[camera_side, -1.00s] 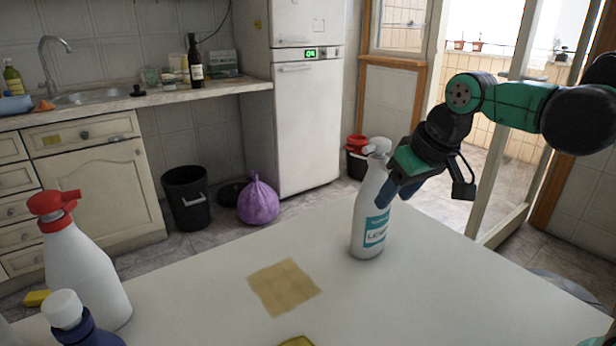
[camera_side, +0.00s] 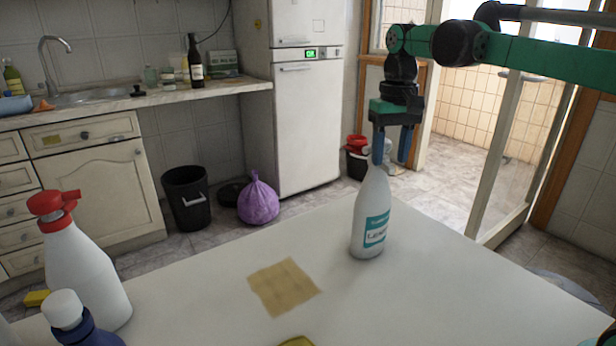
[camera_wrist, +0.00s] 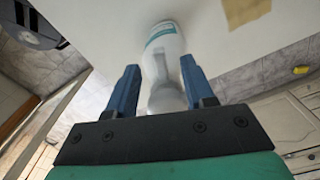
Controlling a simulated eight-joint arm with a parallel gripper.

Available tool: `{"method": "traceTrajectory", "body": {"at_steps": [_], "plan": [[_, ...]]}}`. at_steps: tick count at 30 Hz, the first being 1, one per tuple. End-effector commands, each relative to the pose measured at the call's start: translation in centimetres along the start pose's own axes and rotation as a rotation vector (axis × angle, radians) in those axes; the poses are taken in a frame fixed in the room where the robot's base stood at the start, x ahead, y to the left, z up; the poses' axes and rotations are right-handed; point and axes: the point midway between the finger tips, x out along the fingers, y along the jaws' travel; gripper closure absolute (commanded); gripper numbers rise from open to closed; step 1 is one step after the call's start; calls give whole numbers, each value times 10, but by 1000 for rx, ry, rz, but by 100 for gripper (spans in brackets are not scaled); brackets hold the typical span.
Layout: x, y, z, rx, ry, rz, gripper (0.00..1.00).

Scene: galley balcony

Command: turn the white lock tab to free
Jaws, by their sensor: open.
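The white spray bottle (camera_side: 370,215) with a teal label stands upright on the white table (camera_side: 440,290). My gripper (camera_side: 391,160) points down over the bottle's top, with its blue fingers open. In the wrist view, my gripper (camera_wrist: 160,75) has one finger on each side of the bottle (camera_wrist: 164,45). The bottle's pale head (camera_wrist: 166,98) shows between the fingers, close to the palm. I cannot tell whether either finger touches it. In the side view the head is mostly hidden by my gripper. I cannot make out the white lock tab or its position.
A red-topped spray bottle (camera_side: 82,265) and a blue bottle with a white cap (camera_side: 75,320) stand at the table's left. A tan cloth (camera_side: 283,287) lies flat left of the spray bottle. The table right of the bottle is clear.

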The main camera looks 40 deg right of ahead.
Motion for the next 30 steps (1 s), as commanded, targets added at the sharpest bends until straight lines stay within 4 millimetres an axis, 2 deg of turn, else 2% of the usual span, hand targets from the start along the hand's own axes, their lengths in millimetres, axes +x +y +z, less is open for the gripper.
{"method": "traceTrajectory", "body": {"at_steps": [5, 13, 14, 18, 30], "plan": [[12, 0, 0, -1, 1, 0, 53], [14, 0, 0, -1, 1, 0, 53], [14, 0, 0, -1, 1, 0, 58], [14, 0, 0, -1, 1, 0, 98], [14, 1, 0, -27, 1, 0, 100]]}}
